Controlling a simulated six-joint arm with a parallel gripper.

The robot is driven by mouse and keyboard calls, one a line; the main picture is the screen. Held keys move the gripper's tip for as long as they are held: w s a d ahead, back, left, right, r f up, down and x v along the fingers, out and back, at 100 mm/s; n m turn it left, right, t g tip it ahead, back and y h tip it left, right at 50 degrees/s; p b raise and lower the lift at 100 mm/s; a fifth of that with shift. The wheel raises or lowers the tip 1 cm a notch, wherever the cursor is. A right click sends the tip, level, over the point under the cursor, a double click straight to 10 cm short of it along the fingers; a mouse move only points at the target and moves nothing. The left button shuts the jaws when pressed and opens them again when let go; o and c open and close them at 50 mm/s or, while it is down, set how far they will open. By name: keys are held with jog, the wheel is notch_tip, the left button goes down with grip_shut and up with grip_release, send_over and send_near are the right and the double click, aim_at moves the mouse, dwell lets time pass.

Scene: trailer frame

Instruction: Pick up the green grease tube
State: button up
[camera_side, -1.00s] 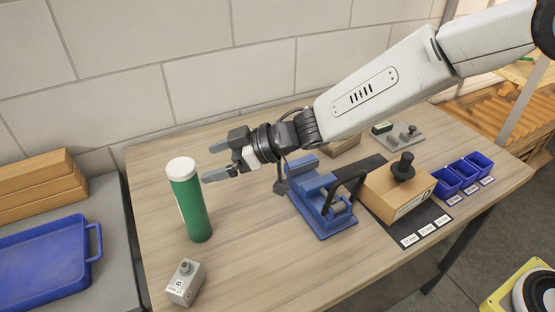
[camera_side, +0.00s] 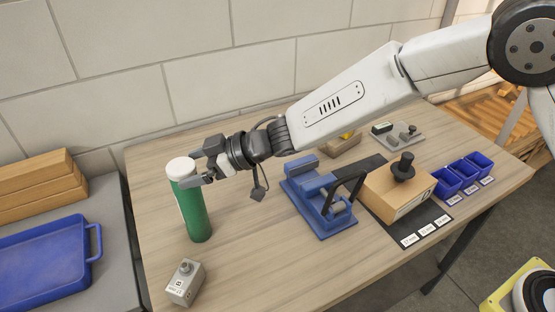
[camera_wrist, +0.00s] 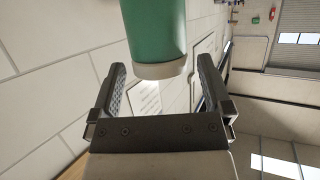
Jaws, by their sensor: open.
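The green grease tube (camera_side: 194,212) stands upright on the wooden table at its left part, with a white cap (camera_side: 181,168) on top. My gripper (camera_side: 195,167) is open at the height of the tube's upper end, close against its right side. In the side view one finger reaches across the front of the tube just below the cap. In the wrist view the tube (camera_wrist: 155,28) with its white end (camera_wrist: 160,70) lies between and just ahead of the two fingers (camera_wrist: 161,85). I cannot tell whether a finger touches it.
A grey box with a knob (camera_side: 185,283) stands in front of the tube. A blue vise (camera_side: 318,198) and a cardboard box (camera_side: 398,190) are to the right. Blue bins (camera_side: 465,172) sit at the table's right. A blue tray (camera_side: 42,262) is at left. The wall is close behind.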

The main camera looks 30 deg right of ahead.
jog(key=shift+x, duration=1.55)
grip_shut()
jog(key=shift+r, duration=0.15)
